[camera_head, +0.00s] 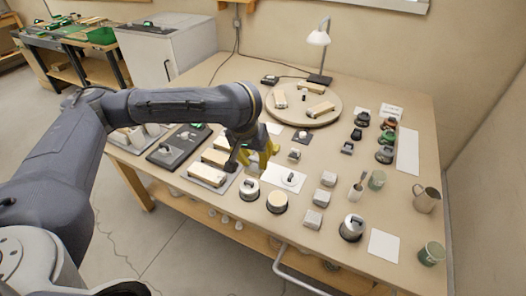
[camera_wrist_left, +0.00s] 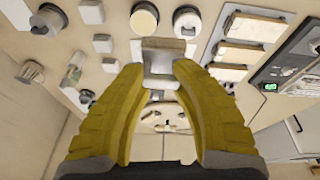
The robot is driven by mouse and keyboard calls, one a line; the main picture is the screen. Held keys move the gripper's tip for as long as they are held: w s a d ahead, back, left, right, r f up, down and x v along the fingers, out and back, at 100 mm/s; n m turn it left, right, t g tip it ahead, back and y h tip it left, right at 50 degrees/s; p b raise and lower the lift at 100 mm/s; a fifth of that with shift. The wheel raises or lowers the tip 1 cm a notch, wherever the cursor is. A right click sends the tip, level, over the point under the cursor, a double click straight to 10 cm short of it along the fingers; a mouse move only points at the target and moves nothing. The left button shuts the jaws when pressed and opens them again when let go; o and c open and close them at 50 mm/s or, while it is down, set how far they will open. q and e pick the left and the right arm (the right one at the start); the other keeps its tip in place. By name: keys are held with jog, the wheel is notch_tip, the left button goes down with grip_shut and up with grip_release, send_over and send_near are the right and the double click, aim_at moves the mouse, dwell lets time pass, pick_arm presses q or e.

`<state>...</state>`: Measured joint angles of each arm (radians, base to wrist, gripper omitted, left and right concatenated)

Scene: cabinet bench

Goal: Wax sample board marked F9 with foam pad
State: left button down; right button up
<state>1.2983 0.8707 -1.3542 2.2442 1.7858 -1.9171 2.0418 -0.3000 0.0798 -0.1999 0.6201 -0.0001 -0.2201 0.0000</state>
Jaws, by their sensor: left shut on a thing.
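My left gripper (camera_head: 262,160) hangs over the middle left of the bench, just right of the wooden boards. In the left wrist view its yellow fingers (camera_wrist_left: 158,75) are shut on a small grey block (camera_wrist_left: 163,52), which may be the foam pad. Several pale wooden sample boards lie on a grey tray (camera_head: 190,183), the front one (camera_head: 207,173) clear of the gripper. They also show in the left wrist view (camera_wrist_left: 240,52). More wooden boards (camera_head: 312,88) lie on a round turntable (camera_head: 345,100). I cannot read any F9 mark. My right gripper is not in view.
Round tins (camera_head: 277,202), small grey blocks (camera_head: 312,219) and a lidded pot (camera_head: 352,228) crowd the bench front. A lamp (camera_head: 319,45) stands behind the turntable. Bare wood shows at the far left.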

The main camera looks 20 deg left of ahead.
pick_arm(q)
jog(key=w+a+f+n+y, duration=0.2)
jog(key=w+a+f+n, duration=0.45)
jog(key=w+a, duration=0.65)
jog(key=w+a+f, duration=0.2)
jog(key=a+f, duration=0.1)
jog(key=a, duration=0.7)
jog(key=w+a+f+n, duration=0.1)
jog(key=w+a+f, duration=0.1)
jog(key=a, duration=0.8)
jog(key=shift+w+a+f, duration=0.35)
jog(key=shift+w+f, duration=0.05)
